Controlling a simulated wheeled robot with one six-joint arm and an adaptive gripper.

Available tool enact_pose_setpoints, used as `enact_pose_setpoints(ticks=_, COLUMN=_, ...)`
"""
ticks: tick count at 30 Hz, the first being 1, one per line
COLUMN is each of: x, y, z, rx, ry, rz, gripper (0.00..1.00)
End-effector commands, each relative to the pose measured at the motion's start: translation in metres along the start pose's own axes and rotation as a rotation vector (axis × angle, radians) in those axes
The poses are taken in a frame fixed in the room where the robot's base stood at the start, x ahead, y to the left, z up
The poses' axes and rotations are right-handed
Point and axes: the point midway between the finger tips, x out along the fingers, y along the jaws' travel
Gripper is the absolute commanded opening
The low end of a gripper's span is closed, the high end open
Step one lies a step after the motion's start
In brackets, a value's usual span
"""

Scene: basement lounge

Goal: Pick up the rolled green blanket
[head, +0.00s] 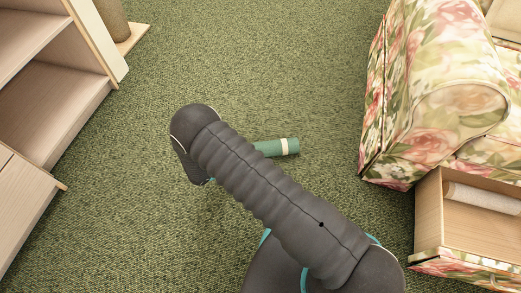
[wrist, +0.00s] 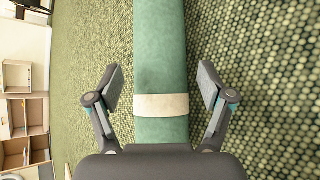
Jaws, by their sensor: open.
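The rolled green blanket (head: 277,147) lies on the green carpet, with a cream band near its right end. My arm hides its left part in the head view. In the wrist view the blanket (wrist: 160,60) runs up the middle, with the cream band (wrist: 161,105) across it. My gripper (wrist: 160,85) is open, with one finger on each side of the roll near the band. Gaps show between both fingers and the blanket. The gripper itself is hidden behind my arm in the head view.
A floral armchair (head: 435,80) stands at the right. Below it an open drawer (head: 430,215) holds a pale roll (head: 482,198). A wooden shelf unit (head: 60,120) stands at the left, with a post on a base (head: 133,38) behind it. Carpet around the blanket is clear.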

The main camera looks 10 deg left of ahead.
Motion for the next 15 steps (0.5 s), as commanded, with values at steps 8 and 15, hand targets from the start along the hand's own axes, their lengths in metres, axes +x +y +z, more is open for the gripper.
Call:
enact_pose_setpoints(ticks=8, x=0.037, y=0.0, z=-0.001, rx=0.0, ry=-0.002, rz=-0.001, gripper=0.8)
enact_pose_setpoints(ticks=15, x=0.04, y=0.001, z=-0.001, rx=0.0, ry=-0.001, rz=0.001, gripper=0.8)
